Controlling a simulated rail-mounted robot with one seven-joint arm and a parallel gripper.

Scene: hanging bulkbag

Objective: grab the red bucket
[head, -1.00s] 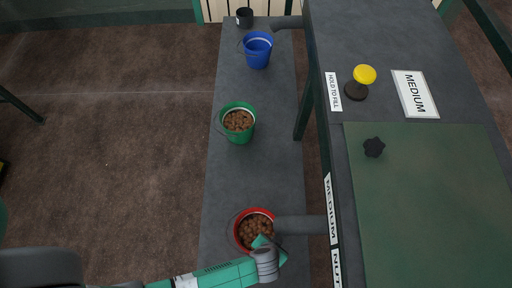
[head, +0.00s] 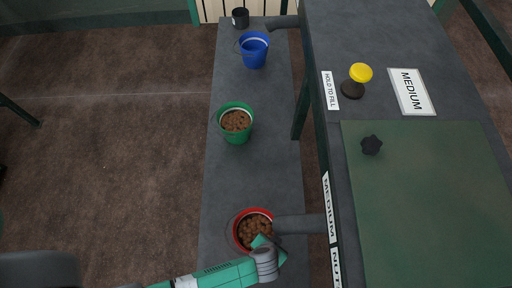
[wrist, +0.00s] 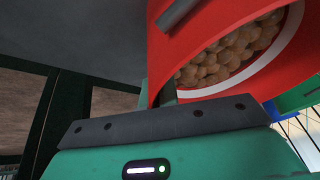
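The red bucket (head: 237,236) stands on the grey bench near the bottom of the head view, filled with brown round nuts, under the end of a grey pipe. In the wrist view the red bucket (wrist: 205,45) looms large and tilted at the upper right, its white inner rim and nuts showing. My gripper (head: 266,246) is at the bucket's near right side in the head view, overlapping its rim. In the wrist view my green gripper body with a dark edge fills the bottom. The fingers are not clear, so I cannot tell whether they are open or touch the bucket.
A green bucket (head: 236,133) with nuts and a blue bucket (head: 254,59) stand farther along the grey bench (head: 260,180), with a small black cup (head: 240,18) at the far end. The grey pipe (head: 302,225) and the dispenser table (head: 420,200) lie close on the right.

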